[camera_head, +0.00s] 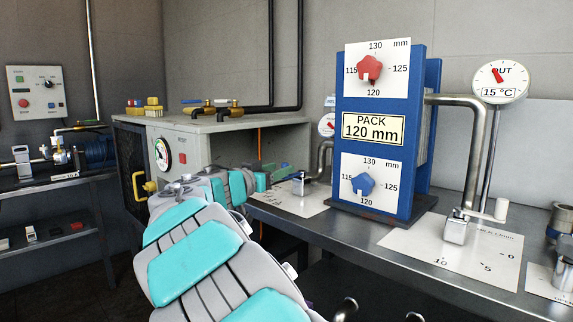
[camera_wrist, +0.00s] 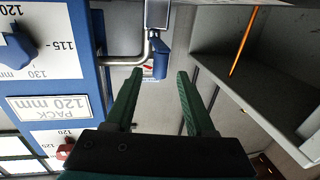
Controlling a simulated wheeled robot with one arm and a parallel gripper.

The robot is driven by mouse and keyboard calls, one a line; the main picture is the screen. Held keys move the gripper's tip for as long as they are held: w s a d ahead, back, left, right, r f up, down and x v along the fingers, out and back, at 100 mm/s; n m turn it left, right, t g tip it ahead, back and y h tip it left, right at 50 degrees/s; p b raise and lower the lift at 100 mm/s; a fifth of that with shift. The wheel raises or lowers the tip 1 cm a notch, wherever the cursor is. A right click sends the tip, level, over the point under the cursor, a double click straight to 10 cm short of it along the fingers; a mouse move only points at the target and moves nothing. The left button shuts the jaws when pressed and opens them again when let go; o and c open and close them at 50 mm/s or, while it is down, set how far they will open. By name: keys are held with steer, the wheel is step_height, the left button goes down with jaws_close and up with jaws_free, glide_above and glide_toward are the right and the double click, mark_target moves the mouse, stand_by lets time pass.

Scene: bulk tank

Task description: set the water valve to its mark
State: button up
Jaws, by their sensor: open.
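My gripper (camera_wrist: 160,80) is open in the wrist view, its two green fingers apart with nothing between the tips. Just beyond the tips is a blue lever (camera_wrist: 162,58) on a grey pipe; I take it for the water valve's handle. It is apart from the fingers as far as I can see. In the head view, a small grey valve (camera_head: 300,184) stands on a white plate (camera_head: 290,200) left of the blue plate pack (camera_head: 419,65). That plate's scale and mark are too small to read. My arm partly hides this area.
A second valve (camera_head: 455,230) on a scale plate reading 10, 5, 0 stands at the right. The pack carries a red knob (camera_head: 369,68) and a blue knob (camera_head: 363,184). A gauge (camera_head: 500,81) reads OUT. A grey cabinet (camera_head: 225,122) is at left.

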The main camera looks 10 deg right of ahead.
steer(key=shift+p+x, duration=0.3)
steer(key=shift+x, duration=1.55)
jaws_close()
